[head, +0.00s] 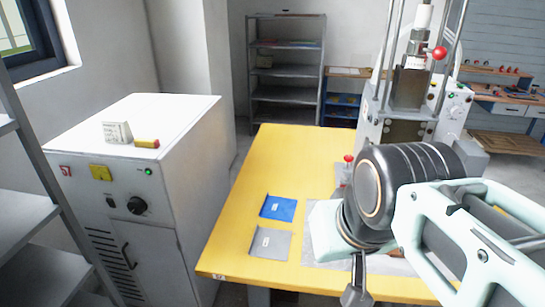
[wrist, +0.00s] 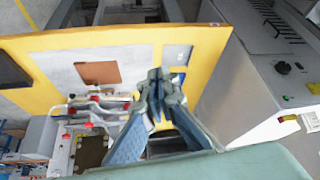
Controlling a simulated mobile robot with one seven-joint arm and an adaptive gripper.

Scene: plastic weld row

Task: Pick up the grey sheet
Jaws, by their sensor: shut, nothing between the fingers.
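The grey sheet (head: 275,250) lies flat near the front left edge of the yellow table, with a small white label on it. It also shows in the wrist view (wrist: 178,52), just beyond my fingertips. The blue sheet (head: 280,208) lies directly behind it with a gap between; in the wrist view my fingers largely cover that area. My gripper (wrist: 155,74) is shut and empty. In the head view its lower part (head: 357,292) shows to the right of the grey sheet, apart from it.
The yellow table (head: 285,150) is clear behind the sheets. A press machine (head: 408,85) stands on its right side, behind my arm. A white cabinet (head: 185,110) with a small box (head: 117,132) on top stands left of the table. Metal shelves (head: 287,70) stand at the back.

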